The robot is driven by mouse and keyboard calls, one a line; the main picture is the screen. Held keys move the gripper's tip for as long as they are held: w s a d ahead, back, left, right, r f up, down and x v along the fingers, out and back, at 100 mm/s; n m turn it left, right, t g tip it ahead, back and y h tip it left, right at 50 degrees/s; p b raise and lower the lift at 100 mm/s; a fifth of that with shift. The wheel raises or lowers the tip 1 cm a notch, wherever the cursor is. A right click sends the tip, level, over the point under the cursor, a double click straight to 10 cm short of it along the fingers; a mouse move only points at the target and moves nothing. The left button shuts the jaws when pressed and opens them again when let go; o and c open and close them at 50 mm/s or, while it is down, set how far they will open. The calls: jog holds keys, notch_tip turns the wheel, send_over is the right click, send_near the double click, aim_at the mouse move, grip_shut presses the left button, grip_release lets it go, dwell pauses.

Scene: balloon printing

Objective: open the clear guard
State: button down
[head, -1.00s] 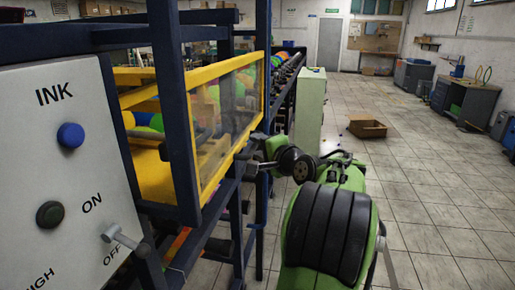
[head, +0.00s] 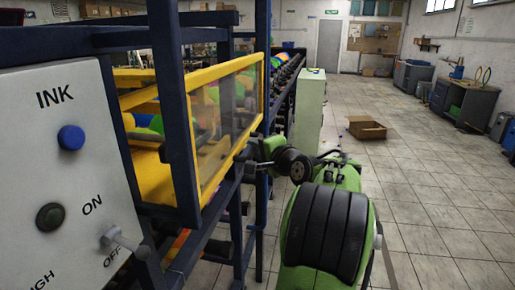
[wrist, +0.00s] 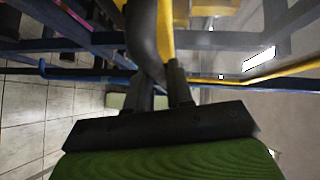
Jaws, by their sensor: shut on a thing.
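The clear guard (head: 240,105) is a see-through panel in a yellow frame on the side of the machine in the head view. It stands about upright over the rollers. My gripper (head: 247,163) is at the guard's lower edge, partly hidden by my wrist. In the wrist view my gripper (wrist: 164,80) has its fingers close together around a dark curved bar (wrist: 143,35), which looks like the guard's handle. A yellow frame bar (wrist: 167,28) runs beside it. The exact contact between the fingers and the bar is hard to see.
Dark blue posts (head: 172,105) stand close to the guard.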

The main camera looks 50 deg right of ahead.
notch_tip(320, 180, up, 29)
jog(key=p, duration=2.5)
jog(key=shift+r+p, duration=0.15)
jog(key=shift+p, duration=0.25)
jog(key=c, duration=1.1)
grip_release()
jog(key=shift+s, duration=0.1)
jog(key=v, duration=1.5)
jog(key=shift+s+a+b, duration=0.2)
jog(key=shift+s+b, duration=0.1)
jog(key=shift+b, duration=0.15)
